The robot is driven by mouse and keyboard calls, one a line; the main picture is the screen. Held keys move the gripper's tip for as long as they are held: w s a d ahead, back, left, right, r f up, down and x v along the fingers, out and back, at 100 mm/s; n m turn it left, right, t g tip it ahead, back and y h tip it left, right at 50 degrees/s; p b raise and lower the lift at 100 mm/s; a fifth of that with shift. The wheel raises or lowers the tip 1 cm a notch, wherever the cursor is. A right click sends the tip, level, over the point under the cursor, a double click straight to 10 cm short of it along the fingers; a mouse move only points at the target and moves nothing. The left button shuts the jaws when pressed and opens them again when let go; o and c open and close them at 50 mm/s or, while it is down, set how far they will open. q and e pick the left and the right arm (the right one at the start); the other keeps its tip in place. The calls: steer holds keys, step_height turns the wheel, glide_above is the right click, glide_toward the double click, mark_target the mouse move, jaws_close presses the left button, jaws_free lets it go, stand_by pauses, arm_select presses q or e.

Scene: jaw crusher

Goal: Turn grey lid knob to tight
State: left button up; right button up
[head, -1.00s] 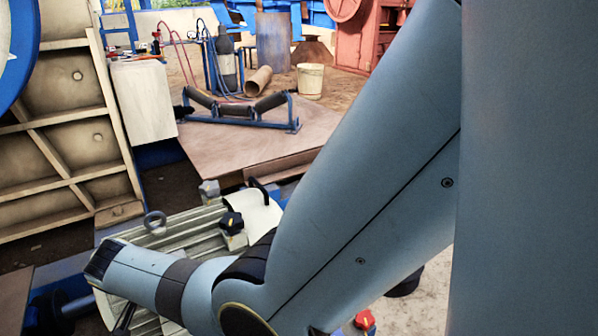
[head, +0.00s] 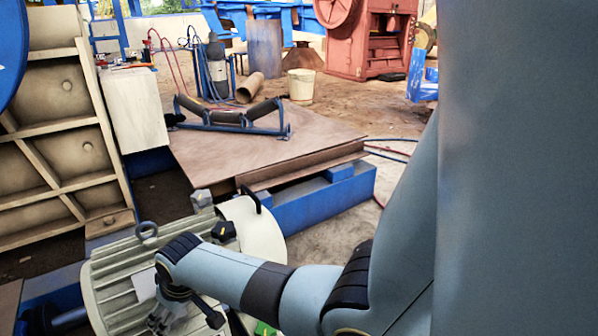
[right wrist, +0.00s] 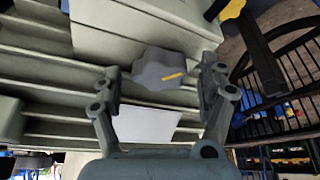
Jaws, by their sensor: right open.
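The grey knob (right wrist: 158,68), with a yellow mark on its face, sits on the pale grey ribbed housing in the right wrist view. My right gripper (right wrist: 160,88) is open, its two fingers on either side of the knob with gaps visible. In the head view my right gripper (head: 185,310) is low over the ribbed motor (head: 115,270), partly hidden by its own wrist. A grey knob-like piece (head: 202,198) shows on top of the motor there; I cannot tell if it is the same knob. My left gripper is not in view.
A black knob (head: 224,230) with a yellow mark and a black handle (head: 253,196) stand near the grey piece. A pale label (right wrist: 148,124) lies below the knob. Behind are a brown platform (head: 240,155) with a roller frame (head: 232,120).

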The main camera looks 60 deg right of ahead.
steer(key=shift+d+f+n+b, duration=0.15)
steer(key=shift+f+n+b, duration=0.25)
steer(key=shift+n+b, duration=0.15)
steer(key=p+v, duration=0.8)
steer(key=v, duration=0.4)
arm_select(q)
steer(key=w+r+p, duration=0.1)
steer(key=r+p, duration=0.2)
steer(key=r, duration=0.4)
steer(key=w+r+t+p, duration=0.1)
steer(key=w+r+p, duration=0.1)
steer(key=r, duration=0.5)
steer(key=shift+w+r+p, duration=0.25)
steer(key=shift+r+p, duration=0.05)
steer(key=shift+p, duration=0.45)
arm_select(e)
steer(key=s+d+f+g, duration=0.1)
steer(key=s+f, duration=0.5)
steer(key=s, duration=0.6)
steer(key=s+d+f+g, duration=0.2)
steer(key=s+f, duration=0.5)
steer(key=s, duration=0.6)
steer(key=shift+s+g, duration=0.3)
steer(key=shift+m, duration=0.25)
